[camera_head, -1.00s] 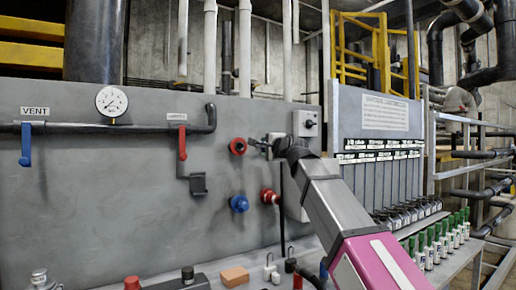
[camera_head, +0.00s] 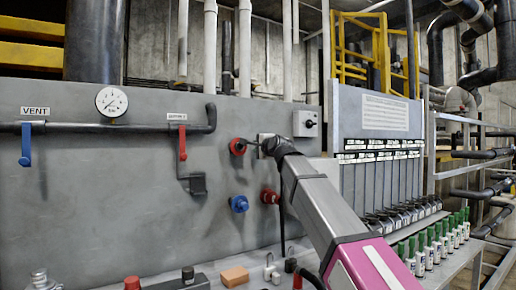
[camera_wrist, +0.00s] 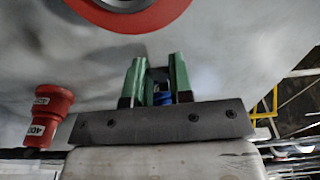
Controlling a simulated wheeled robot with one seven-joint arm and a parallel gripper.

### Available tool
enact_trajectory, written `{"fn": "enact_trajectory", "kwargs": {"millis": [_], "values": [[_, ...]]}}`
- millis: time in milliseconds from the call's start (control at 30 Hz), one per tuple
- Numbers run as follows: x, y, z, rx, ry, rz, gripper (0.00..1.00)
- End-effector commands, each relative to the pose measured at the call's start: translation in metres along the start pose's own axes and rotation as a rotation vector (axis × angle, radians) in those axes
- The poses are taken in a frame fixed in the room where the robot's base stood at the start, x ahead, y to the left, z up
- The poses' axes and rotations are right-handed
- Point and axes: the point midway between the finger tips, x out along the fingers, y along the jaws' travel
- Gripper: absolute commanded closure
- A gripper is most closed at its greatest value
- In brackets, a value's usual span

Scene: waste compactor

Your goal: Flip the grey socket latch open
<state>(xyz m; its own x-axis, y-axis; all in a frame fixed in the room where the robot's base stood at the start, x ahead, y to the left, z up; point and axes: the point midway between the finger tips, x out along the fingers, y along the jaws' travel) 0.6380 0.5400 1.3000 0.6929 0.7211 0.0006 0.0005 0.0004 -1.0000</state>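A light grey socket housing (camera_head: 262,138) on the panel is mostly hidden behind the end of my arm in the head view. I cannot make out its latch or whether it is open. My gripper is near this housing, its fingers hidden there. In the wrist view my gripper (camera_wrist: 158,75) has two green fingers standing apart with a narrow gap. A dark shape and a blue part (camera_wrist: 162,98) show in or behind the gap; I cannot tell whether the fingers touch anything.
A red round socket (camera_head: 237,146) is left of my gripper; a large red ring (camera_wrist: 130,12) fills the top of the wrist view. A blue socket (camera_head: 238,203) and red socket (camera_head: 269,196) sit below. A red plug (camera_wrist: 45,115) shows at left. A switch box (camera_head: 306,123) is close right.

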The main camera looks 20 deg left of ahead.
Motion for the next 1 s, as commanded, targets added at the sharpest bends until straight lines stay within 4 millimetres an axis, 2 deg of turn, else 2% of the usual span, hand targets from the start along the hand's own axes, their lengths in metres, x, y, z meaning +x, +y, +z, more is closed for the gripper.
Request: {"fn": "enact_trajectory", "kwargs": {"millis": [267, 1000], "values": [[0.002, 0.001, 0.002, 0.0, 0.04, 0.007, 1.0], [0.014, 0.002, 0.007, 0.0, 0.288, 0.009, 1.0]]}}
